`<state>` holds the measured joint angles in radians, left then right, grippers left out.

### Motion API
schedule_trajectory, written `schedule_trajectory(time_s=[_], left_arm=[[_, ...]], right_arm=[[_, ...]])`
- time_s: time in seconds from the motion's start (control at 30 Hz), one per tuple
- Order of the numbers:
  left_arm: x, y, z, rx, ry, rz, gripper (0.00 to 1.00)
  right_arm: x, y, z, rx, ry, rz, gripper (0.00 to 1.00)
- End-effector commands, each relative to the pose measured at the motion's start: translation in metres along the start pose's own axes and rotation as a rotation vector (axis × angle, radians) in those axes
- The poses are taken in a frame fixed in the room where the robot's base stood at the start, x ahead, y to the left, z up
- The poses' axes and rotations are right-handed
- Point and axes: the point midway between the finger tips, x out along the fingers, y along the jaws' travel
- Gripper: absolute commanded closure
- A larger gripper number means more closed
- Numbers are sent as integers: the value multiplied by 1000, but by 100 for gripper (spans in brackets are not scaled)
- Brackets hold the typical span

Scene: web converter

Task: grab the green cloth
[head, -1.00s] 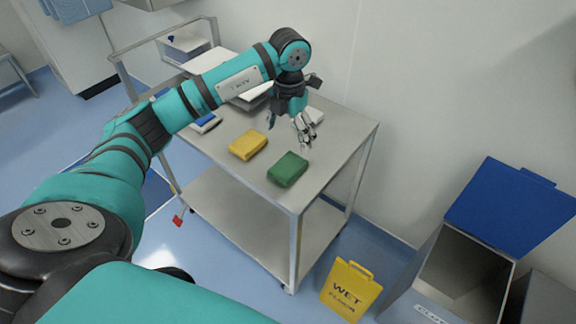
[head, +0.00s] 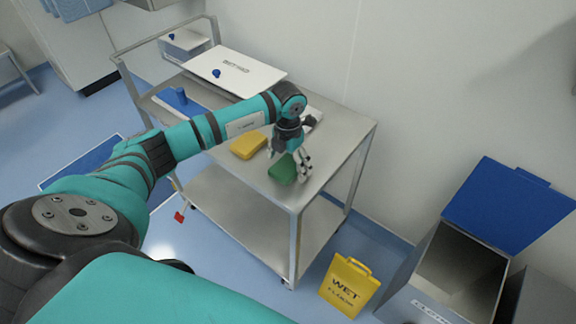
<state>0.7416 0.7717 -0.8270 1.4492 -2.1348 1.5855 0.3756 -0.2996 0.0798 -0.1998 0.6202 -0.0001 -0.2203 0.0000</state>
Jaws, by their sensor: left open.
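The green cloth (head: 281,171) is a folded block lying near the front corner of the steel cart's top (head: 325,150). My left gripper (head: 287,166) is open and points down at the cloth, with its fingers over and beside it. The fingers hide part of the cloth's right side. I cannot tell whether they touch it. My right gripper is not in view.
A yellow cloth (head: 248,145) lies just left of the green one. A white lidded box (head: 235,70) with a blue knob stands at the cart's back. A yellow wet-floor sign (head: 350,287) and an open bin with a blue lid (head: 512,205) stand at right.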

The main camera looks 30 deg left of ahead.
Motion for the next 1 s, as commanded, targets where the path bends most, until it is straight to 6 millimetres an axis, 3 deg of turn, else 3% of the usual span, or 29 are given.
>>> schedule_trajectory(time_s=[0.07, 0.5, 0.8, 1.0], left_arm=[[0, 0, 0, 0, 0, 0, 6], [-1, 0, 0, -1, -1, 0, 60], [-3, 0, 1, -1, -2, 0, 60], [-20, 1, 1, 0, -5, 1, 60]], right_arm=[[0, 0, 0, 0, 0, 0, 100], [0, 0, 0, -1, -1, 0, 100], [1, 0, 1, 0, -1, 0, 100], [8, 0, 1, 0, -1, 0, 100]])
